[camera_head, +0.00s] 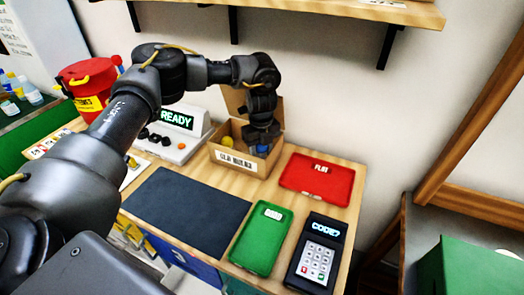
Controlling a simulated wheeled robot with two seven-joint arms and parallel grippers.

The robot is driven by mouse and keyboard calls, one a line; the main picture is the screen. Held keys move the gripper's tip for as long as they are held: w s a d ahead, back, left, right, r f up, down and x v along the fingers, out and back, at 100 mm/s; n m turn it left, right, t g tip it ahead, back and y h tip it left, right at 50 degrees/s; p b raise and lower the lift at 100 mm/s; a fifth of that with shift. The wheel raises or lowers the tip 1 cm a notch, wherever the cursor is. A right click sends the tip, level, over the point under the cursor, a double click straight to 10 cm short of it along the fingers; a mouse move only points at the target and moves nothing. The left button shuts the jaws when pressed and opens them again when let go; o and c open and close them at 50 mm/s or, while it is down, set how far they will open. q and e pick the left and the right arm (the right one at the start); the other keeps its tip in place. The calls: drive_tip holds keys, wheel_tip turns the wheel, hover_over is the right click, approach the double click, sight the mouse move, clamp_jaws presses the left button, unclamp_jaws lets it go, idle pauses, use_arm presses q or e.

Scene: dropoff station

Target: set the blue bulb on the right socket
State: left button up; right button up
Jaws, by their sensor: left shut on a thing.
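My left gripper (262,146) reaches down into the open cardboard box (236,166) at the back of the table. It is shut on a small blue thing (263,149) at its fingertips, low inside the box. The blue thing is mostly hidden by the gripper and the box wall, so I cannot tell its shape or whether it is the bulb. A yellow round thing (227,141) lies at the left inside the box. I cannot make out a right socket. My right gripper is not in view.
A console reading READY (177,119) stands left of the box. A red tray (317,178), green tray (261,238), dark mat (187,211) and keypad (317,252) lie on the table. A red bin (88,84) stands at left. A shelf (330,9) overhangs the back.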

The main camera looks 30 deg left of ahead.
use_arm(q)
drive_tip(key=shift+f+b, duration=0.35)
drive_tip(key=shift+f, duration=0.4)
drive_tip(key=shift+r, duration=0.25)
drive_tip(key=shift+r+p, duration=0.55)
drive_tip(key=shift+p, duration=0.25)
idle(0.6)
drive_tip(key=shift+f, duration=0.8)
idle(0.5)
drive_tip(key=o, duration=0.5)
drive_tip(key=shift+r, duration=0.1)
